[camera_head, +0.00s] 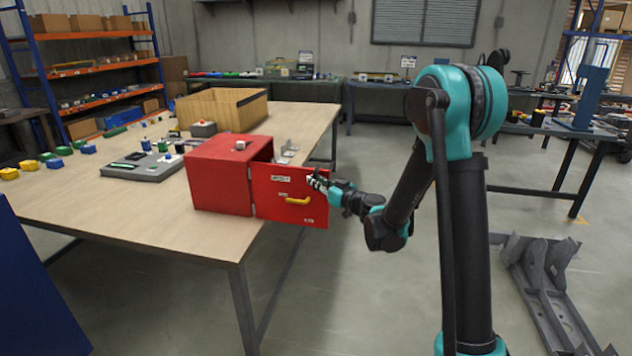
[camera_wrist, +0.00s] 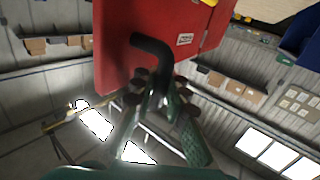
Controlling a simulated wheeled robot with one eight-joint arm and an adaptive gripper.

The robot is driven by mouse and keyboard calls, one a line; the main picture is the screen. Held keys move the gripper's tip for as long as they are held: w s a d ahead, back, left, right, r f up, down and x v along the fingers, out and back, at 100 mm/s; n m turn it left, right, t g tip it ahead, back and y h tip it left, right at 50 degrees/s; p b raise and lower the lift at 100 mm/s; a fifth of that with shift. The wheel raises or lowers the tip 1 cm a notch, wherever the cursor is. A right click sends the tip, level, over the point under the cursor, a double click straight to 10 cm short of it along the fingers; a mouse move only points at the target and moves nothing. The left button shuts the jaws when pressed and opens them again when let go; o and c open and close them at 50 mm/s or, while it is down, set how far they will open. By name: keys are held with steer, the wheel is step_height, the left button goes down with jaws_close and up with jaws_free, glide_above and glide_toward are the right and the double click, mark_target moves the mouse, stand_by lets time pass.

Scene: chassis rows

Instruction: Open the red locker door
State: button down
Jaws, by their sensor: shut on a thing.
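The red locker (camera_head: 215,180) stands near the right edge of the wooden table. Its red door (camera_head: 285,208) is swung wide open and sticks out to the right past the table edge. A yellow handle (camera_head: 297,200) and small labels are on the face towards the camera. The door also fills the top of the wrist view (camera_wrist: 120,50), where a black bent handle (camera_wrist: 152,45) stands out from it. My gripper (camera_head: 320,183) is at the door's free edge. In the wrist view its fingers (camera_wrist: 160,92) are closed around the black handle's end.
A wooden bin (camera_head: 215,110) stands behind the locker, and a grey board (camera_head: 142,166) with small parts lies to its left. Several small coloured blocks (camera_head: 47,160) lie at the table's far left. Grey metal frames (camera_head: 548,285) stand on the floor at right.

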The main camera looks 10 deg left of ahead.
steer(key=shift+s+d, duration=0.1)
steer(key=shift+s, duration=0.15)
steer(key=c, duration=1.5)
jaws_free()
steer(key=shift+c, duration=0.2)
steer(key=v, duration=1.2)
steer(key=shift+s, duration=0.1)
